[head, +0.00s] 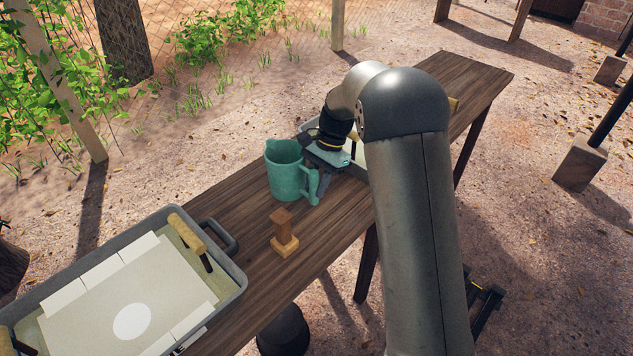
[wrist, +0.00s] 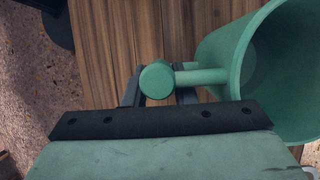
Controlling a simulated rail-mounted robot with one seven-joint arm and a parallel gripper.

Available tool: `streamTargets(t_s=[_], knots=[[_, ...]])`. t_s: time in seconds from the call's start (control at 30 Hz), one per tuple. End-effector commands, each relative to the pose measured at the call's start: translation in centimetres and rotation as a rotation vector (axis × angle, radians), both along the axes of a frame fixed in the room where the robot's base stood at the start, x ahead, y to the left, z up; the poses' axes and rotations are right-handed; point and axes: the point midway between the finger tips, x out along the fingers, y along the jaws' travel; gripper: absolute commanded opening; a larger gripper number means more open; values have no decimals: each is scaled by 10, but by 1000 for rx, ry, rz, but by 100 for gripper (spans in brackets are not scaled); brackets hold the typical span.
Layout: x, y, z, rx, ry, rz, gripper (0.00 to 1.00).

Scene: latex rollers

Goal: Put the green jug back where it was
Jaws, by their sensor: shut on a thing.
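The green jug (head: 284,178) stands upright at the middle of the wooden table, mouth up; I cannot tell whether its base touches the wood. My gripper (head: 319,172) is at the jug's right side, shut on its handle. In the wrist view the jug (wrist: 262,70) fills the right side, and its handle (wrist: 200,77) reaches left to my gripper (wrist: 158,94). My fingertips are partly hidden by the handle.
A grey tray (head: 238,283) with pale sheets and a wooden-handled roller (head: 187,233) is at the front left. Another tray (head: 308,125) is partly hidden behind my arm.

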Motion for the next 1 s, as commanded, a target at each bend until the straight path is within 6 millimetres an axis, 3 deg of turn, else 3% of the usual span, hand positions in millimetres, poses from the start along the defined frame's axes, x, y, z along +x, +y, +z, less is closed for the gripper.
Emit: streamTargets(t_s=[0.3,0.33,0.4,0.77,1.0], knots=[[0,0,-3,0,-2,1,0],[0,0,-2,-1,-1,0,32],[0,0,-2,-1,-1,0,46],[1,-1,4,0,-3,0,46],[13,-14,43,0,-6,-2,46]])
